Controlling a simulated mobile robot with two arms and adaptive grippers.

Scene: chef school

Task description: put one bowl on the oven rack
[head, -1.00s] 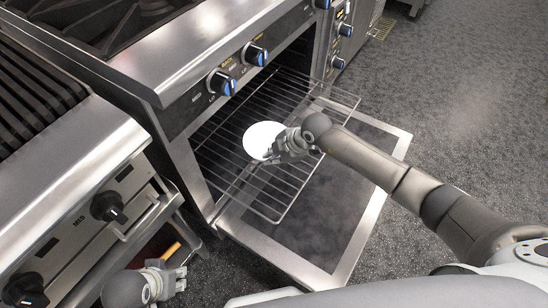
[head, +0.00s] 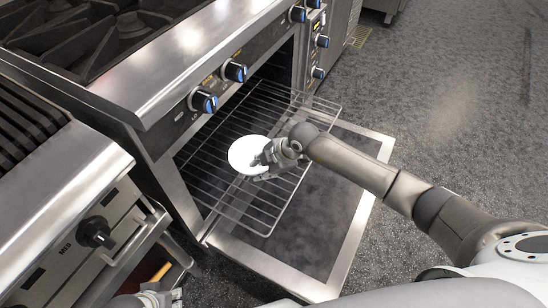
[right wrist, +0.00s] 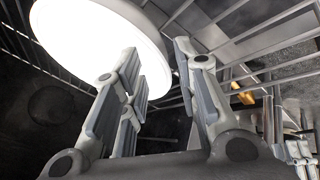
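The white bowl (head: 248,153) is at the pulled-out oven rack (head: 240,211), within its outline and near its middle. My right gripper (head: 268,166) is at the bowl's right edge. In the right wrist view the bowl (right wrist: 95,30) fills the upper left, and the fingers of my right gripper (right wrist: 158,62) stand apart around its rim. A gap shows between the rim and the right-hand finger. The bowl's underside is hidden, so its contact with the rack wires is not clear. My left gripper (head: 165,299) is cut off at the bottom edge.
The oven door (head: 349,227) is folded down below the rack. The stove front with blue knobs (head: 235,72) rises behind it. A second appliance (head: 60,200) stands at the left. Open speckled floor (head: 455,120) lies to the right.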

